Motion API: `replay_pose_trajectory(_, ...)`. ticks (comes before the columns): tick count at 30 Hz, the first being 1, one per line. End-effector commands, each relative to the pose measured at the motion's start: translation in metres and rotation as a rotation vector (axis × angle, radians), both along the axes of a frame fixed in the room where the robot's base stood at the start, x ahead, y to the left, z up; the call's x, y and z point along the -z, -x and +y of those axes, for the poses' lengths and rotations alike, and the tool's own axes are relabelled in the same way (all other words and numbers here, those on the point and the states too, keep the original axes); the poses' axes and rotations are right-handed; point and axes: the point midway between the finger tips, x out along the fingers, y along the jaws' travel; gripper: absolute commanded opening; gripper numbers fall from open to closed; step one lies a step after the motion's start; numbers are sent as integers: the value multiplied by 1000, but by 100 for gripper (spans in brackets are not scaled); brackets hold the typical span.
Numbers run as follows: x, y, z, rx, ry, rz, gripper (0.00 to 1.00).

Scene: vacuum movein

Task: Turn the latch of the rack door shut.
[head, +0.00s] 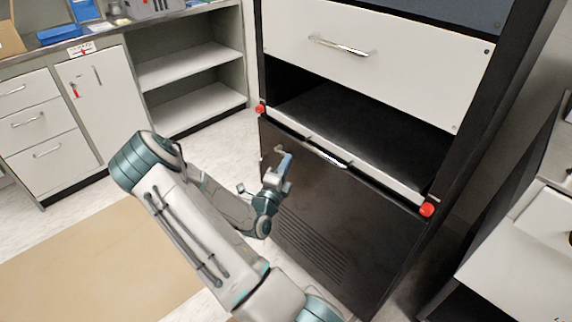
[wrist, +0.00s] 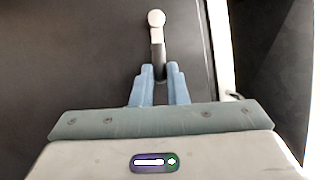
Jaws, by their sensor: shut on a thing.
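The rack door (head: 345,215) is a dark panel with vent slots low on it, at the lower front of the rack. In the head view the latch (head: 279,150) shows as a small pale piece near the door's upper left. In the wrist view the latch (wrist: 157,36) has a round pale knob and a handle running down between my fingers. My gripper (head: 284,166) is at the door's left side; its blue fingers (wrist: 160,72) are closed on the dark end of the latch handle. The handle's tip is partly hidden between the fingers.
Above the door is an open black bay (head: 350,125) with a pale front edge and red knobs (head: 427,209) at its corners. A white drawer (head: 380,55) is above that. White cabinets (head: 40,125) stand at left, and a tan mat (head: 90,265) lies on the floor.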

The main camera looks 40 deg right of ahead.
Motion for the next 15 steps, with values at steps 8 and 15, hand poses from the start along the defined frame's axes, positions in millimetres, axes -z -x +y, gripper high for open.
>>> replay_pose_trajectory(8,14,-4,0,-1,-14,-191,0)
replay_pose_trajectory(15,27,-11,1,-1,-32,-418,0)
